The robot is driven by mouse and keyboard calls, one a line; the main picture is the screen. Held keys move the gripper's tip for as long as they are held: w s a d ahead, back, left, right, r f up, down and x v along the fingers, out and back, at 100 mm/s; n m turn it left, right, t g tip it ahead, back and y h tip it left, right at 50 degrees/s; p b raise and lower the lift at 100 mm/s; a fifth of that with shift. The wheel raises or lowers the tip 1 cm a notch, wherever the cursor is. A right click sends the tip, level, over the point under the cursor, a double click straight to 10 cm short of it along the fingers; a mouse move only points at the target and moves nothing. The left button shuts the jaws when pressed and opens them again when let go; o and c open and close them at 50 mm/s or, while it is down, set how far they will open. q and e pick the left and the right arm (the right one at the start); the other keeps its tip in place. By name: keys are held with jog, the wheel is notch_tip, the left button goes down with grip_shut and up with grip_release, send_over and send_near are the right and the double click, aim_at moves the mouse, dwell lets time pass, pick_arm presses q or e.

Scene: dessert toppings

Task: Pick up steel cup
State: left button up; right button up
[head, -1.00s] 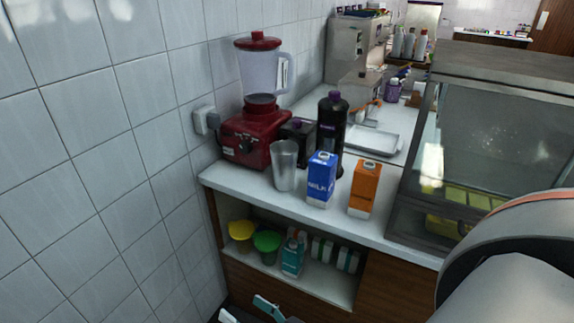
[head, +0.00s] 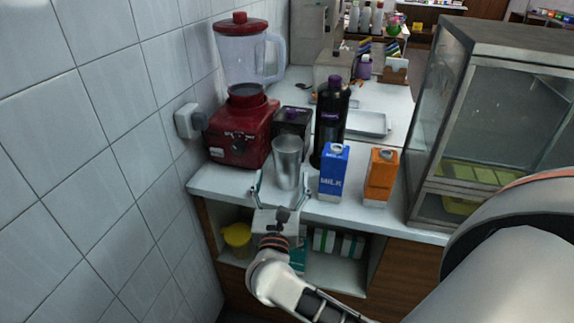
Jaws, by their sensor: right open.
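The steel cup (head: 288,162) stands upright near the front edge of the white counter, between the red blender and the blue milk carton. My right gripper (head: 280,186) is open in front of the cup, its two fingers spread on either side of the cup's lower part. I cannot tell whether a finger touches the cup. My left gripper is not in view.
The blue milk carton (head: 333,172) and orange carton (head: 380,177) stand to the right of the cup. A black bottle (head: 331,120) and black box (head: 293,124) are behind it. The red blender (head: 243,130) is left, a glass case (head: 490,120) right.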

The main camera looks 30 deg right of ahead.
aim_at(288, 161)
jog(key=x, duration=0.4)
jog(key=p+x, duration=0.1)
jog(key=x, duration=0.2)
jog(key=shift+s+d, duration=0.35)
jog(key=shift+w+d, duration=0.15)
jog(key=shift+w, duration=0.1)
jog(key=c, duration=1.6)
